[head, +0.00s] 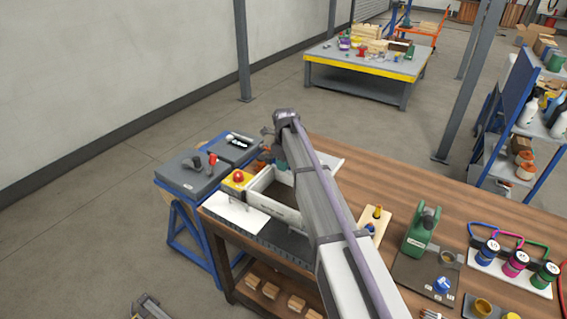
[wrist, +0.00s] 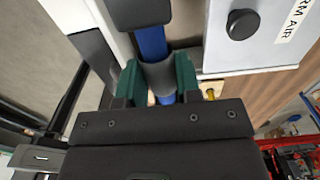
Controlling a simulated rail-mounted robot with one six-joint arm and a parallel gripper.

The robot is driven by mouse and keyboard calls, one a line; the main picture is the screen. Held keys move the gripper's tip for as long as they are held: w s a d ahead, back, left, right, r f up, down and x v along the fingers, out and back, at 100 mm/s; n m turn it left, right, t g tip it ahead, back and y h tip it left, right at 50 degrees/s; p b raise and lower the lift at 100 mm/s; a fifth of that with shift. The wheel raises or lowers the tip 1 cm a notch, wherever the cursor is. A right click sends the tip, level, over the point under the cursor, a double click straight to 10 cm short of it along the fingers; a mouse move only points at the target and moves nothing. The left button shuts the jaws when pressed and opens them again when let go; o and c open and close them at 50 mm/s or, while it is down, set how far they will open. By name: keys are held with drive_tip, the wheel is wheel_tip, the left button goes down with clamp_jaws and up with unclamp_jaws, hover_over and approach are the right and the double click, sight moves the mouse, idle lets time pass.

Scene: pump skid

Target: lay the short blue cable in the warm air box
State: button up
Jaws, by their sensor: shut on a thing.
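My gripper (wrist: 158,82) is shut on the short blue cable (wrist: 151,42). Its green fingers press on a grey sleeve around the cable, and a black end piece (wrist: 143,13) sticks out beyond them. In the head view my gripper (head: 281,163) is above the far side of an open-topped pale box (head: 273,213), partly hidden by my arm; the cable is not clear there. In the wrist view a pale grey panel (wrist: 262,50) with a black knob carries a partly cut-off label ending "RM AIR". It is right of the cable. Whether the cable touches the box is unclear.
A yellow box with a red button (head: 239,177) and grey panels (head: 192,172) stand left of the pale box. A white plate (head: 237,213) lies in front. A green device (head: 421,233) and several colored canisters (head: 516,263) stand on the right of the wooden bench (head: 480,212).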

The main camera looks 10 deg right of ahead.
drive_tip(key=shift+s+d+f, duration=0.1)
drive_tip(key=shift+s+d, duration=0.05)
drive_tip(key=shift+d, duration=0.05)
drive_tip(key=shift+f+b, duration=0.25)
drive_tip(key=shift+b, duration=0.2)
drive_tip(key=b, duration=0.7)
hover_over(286, 201)
wheel_tip(286, 201, down, 7)
drive_tip(key=shift+f, duration=0.1)
drive_tip(key=shift+f+b, duration=3.8)
drive_tip(key=shift+b, duration=0.05)
drive_tip(key=shift+f, duration=0.1)
drive_tip(key=o, duration=0.9)
